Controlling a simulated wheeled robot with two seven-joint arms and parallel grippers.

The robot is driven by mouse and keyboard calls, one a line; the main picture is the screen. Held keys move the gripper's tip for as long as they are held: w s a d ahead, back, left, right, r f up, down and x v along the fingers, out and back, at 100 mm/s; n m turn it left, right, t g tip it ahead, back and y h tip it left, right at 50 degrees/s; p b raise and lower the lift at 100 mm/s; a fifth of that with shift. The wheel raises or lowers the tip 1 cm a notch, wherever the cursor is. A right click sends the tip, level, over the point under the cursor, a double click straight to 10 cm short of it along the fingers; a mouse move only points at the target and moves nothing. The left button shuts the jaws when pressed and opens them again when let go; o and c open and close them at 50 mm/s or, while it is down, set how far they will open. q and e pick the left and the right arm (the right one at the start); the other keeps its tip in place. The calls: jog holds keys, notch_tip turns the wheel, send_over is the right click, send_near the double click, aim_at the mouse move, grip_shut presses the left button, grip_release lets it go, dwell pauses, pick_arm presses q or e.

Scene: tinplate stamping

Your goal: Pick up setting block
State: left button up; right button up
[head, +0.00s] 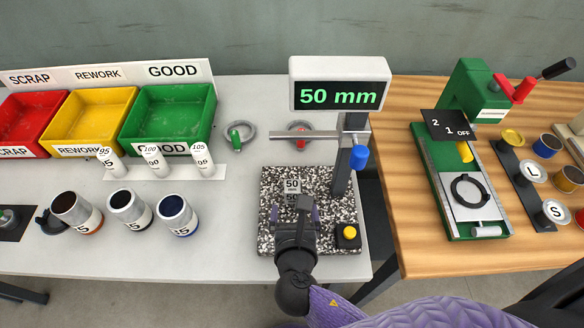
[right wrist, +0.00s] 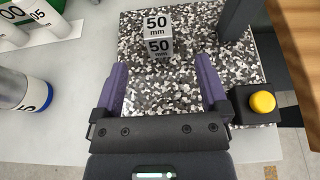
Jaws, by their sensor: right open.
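The setting block (head: 292,187), a small grey block marked "50 mm", stands on the speckled granite plate (head: 340,206) of the height gauge. In the right wrist view the block (right wrist: 158,28) shows two "50 mm" faces near the top middle. My right gripper (head: 297,212) is over the front part of the plate, on the near side of the block. In the right wrist view its two purple fingers (right wrist: 162,72) are apart, with only the plate between them, and the block lies just beyond their tips. My left gripper is not in view.
The gauge column (head: 342,172) and its "50 mm" display (head: 339,84) stand behind and right of the block. A yellow button (right wrist: 262,102) on a black box sits right of my right gripper. Several cans (head: 177,214) stand to the left; a green press (head: 462,160) is at right.

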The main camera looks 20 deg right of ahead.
aim_at(292, 194)
jog(key=b+x, duration=0.1)
jog(key=x, duration=0.2)
jog(key=b+x, duration=0.1)
jog(key=x, duration=0.2)
jog(key=f+b+x, duration=0.1)
jog(key=x, duration=0.2)
jog(key=shift+s+a+b, duration=0.15)
jog(key=shift+a+b, duration=0.1)
jog(key=shift+b, duration=0.05)
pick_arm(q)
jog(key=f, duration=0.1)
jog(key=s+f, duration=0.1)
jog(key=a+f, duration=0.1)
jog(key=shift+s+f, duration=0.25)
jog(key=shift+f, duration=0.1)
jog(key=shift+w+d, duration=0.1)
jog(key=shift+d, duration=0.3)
pick_arm(e)
grip_shut()
jog(key=shift+r, duration=0.1)
